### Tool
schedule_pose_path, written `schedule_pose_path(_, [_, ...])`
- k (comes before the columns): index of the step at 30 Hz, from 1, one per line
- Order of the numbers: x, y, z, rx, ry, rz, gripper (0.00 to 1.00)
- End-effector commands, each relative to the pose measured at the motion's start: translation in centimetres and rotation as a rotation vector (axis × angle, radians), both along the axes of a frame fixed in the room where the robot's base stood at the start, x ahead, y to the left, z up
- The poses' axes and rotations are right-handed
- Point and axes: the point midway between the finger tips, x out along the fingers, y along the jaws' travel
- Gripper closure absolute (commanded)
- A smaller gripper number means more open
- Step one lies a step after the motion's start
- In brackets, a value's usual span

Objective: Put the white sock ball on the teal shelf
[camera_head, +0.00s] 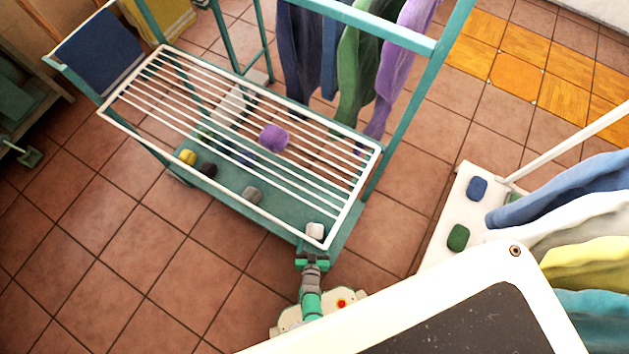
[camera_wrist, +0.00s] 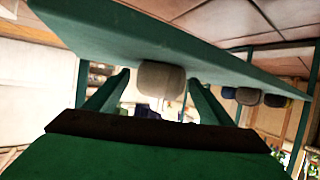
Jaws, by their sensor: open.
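The white sock ball (camera_head: 315,230) sits at the near right end of the teal shelf (camera_head: 285,219), under the corner of the white rack. In the wrist view, which looks upside down, the ball (camera_wrist: 161,82) looks grey-beige in shade and rests against the teal shelf surface (camera_wrist: 120,38). My gripper (camera_head: 312,254) is at the shelf's near edge, right by the ball. In the wrist view my gripper (camera_wrist: 160,88) is open, one finger on each side of the ball, with a visible gap at the sides.
Grey (camera_head: 252,195), dark (camera_head: 208,170) and yellow (camera_head: 187,157) sock balls lie farther along the shelf. A purple one (camera_head: 273,138) shows among the white rack bars (camera_head: 160,108) above. Clothes hang behind. A white shelf (camera_head: 470,213) at right holds blue and green balls.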

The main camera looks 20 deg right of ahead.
Motion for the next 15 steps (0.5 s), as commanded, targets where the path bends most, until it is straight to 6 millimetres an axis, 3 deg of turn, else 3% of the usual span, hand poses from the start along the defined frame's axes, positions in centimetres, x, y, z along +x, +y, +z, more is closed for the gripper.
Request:
schedule_pose_path(6, [-0.2,-0.3,0.2,-0.006,0.002,-0.002,0.25])
schedule_pose_path(15, [-2.9,1.2,1.3,-0.004,0.003,0.0,0.25])
